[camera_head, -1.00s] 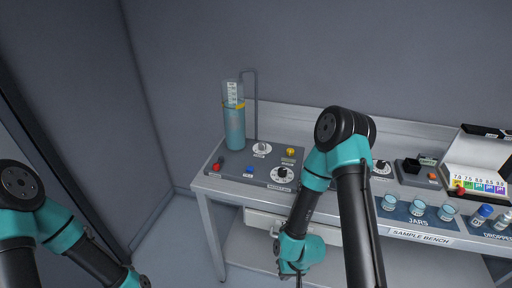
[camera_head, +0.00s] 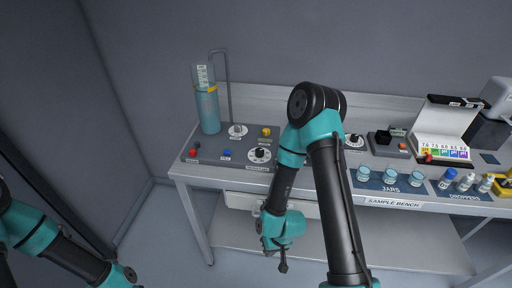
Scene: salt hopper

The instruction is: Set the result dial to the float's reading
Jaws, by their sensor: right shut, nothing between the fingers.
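A clear cylinder of blue liquid (camera_head: 208,112) stands at the back left of a grey panel on the bench. A white scale float (camera_head: 203,75) sticks up in it, by a yellow band near the liquid's top; its reading is too small to make out. The result dial (camera_head: 259,155), black and white, sits at the panel's front right. A second white dial (camera_head: 237,131) is behind it. My right gripper (camera_head: 282,268) is shut and empty, hanging in front of and below the bench edge, apart from the dial. My left arm shows at lower left; its gripper is out of view.
The panel also carries red (camera_head: 194,152), blue (camera_head: 226,153) and yellow (camera_head: 266,132) knobs. Blue jars (camera_head: 390,177) and dropper bottles stand to the right. A colour chart box (camera_head: 443,140) is behind them. My right arm crosses in front of the bench's middle.

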